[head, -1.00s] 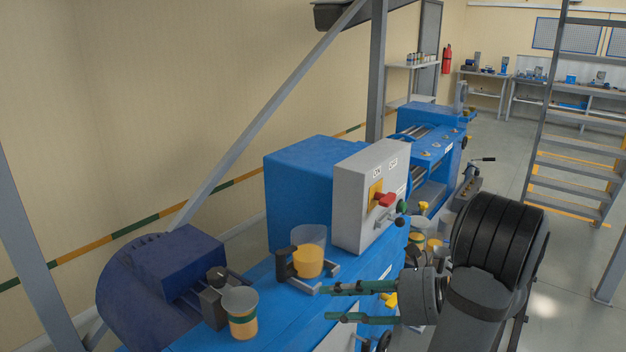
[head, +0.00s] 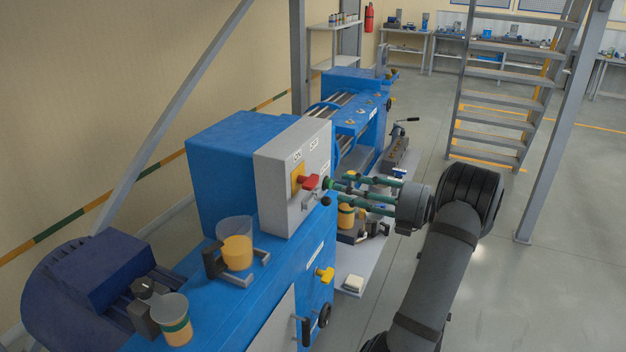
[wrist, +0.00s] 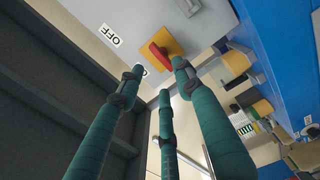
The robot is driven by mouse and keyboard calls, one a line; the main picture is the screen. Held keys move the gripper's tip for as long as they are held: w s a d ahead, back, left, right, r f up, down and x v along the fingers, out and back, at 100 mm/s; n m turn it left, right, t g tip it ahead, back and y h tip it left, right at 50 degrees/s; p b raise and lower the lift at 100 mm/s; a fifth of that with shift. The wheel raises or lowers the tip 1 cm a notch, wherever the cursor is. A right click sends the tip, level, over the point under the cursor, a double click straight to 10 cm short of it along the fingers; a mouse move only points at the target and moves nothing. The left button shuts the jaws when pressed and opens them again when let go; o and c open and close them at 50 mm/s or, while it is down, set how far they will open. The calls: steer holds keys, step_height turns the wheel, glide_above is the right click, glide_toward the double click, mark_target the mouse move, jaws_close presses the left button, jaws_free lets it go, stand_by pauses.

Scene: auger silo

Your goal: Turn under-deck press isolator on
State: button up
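The isolator is a red handle (head: 308,182) on a yellow plate (head: 297,184), on the front of a grey box (head: 275,190). ON and OFF labels sit above it. In the wrist view the red handle (wrist: 160,55) and yellow plate (wrist: 168,43) show just beyond my fingertips, with the OFF label (wrist: 111,35) to the left and another label partly hidden. My gripper (head: 336,186) has green fingers, spread open and empty, to the right of the handle. I cannot tell whether a fingertip touches the handle or box.
A blue cabinet (head: 225,150) stands behind the grey box. On the blue deck (head: 215,305) are a clear cup of orange material (head: 237,250) and another cup (head: 173,325). A yellow knob (head: 325,274) and black handwheel (head: 324,315) stick out below.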

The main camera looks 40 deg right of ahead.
mark_target(317, 181)
steer(key=p+x, duration=0.3)
steer(key=x, duration=0.5)
steer(key=shift+w+a+r+p, duration=0.15)
steer(key=shift+w+a+p, duration=0.1)
steer(key=shift+p, duration=0.1)
steer(key=shift+w+a, duration=0.3)
steer(key=shift+w, duration=0.3)
steer(key=shift+c, duration=1.4)
jaws_close()
